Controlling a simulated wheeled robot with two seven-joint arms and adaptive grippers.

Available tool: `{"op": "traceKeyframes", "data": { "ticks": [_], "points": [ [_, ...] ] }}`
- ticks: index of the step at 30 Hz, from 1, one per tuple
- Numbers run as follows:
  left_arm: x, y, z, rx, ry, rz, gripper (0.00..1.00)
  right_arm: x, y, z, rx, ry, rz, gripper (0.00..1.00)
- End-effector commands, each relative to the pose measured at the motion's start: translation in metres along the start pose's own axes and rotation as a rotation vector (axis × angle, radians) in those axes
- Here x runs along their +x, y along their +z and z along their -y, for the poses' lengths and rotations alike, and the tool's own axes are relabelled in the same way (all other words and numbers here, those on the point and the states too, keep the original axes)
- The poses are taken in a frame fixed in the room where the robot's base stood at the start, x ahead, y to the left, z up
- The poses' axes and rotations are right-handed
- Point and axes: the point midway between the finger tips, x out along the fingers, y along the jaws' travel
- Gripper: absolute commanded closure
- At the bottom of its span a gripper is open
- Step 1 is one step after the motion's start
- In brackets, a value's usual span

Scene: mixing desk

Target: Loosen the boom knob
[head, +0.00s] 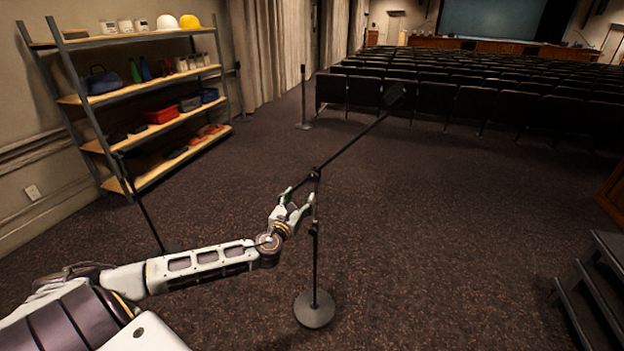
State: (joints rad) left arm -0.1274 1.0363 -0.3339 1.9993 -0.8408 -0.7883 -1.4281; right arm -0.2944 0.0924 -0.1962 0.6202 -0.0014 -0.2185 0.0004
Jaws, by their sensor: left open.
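A black microphone stand (315,265) stands upright on a round base (314,309) in front of me. My left gripper (302,201) is open just left of the upright, slightly below the joint. I cannot tell whether a finger touches the stand. My right gripper is not in view.
A shelf rack (150,95) with helmets, bins and bags stands at the left wall. Rows of dark seats (470,100) fill the back. Dark steps (595,290) are at the right edge. Another thin stand (303,100) is behind. Open carpet surrounds the base.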

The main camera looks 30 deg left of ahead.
Motion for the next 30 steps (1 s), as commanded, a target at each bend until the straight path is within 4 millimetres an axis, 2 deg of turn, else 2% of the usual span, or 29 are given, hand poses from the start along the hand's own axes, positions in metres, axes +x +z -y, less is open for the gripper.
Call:
{"op": "traceKeyframes", "data": {
  "ticks": [3,9,22,30],
  "points": [
    [0.000,0.000,-0.002,0.085,0.009,0.000,0.42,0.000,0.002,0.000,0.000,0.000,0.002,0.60],
    [0.000,0.000,-0.002,0.149,0.009,-0.001,0.42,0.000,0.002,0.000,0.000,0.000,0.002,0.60],
    [0.001,0.000,-0.002,0.150,0.009,-0.001,0.42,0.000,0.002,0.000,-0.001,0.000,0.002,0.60],
    [0.011,0.000,-0.003,0.147,0.010,-0.001,0.42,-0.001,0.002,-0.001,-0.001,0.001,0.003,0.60]
  ]
}}
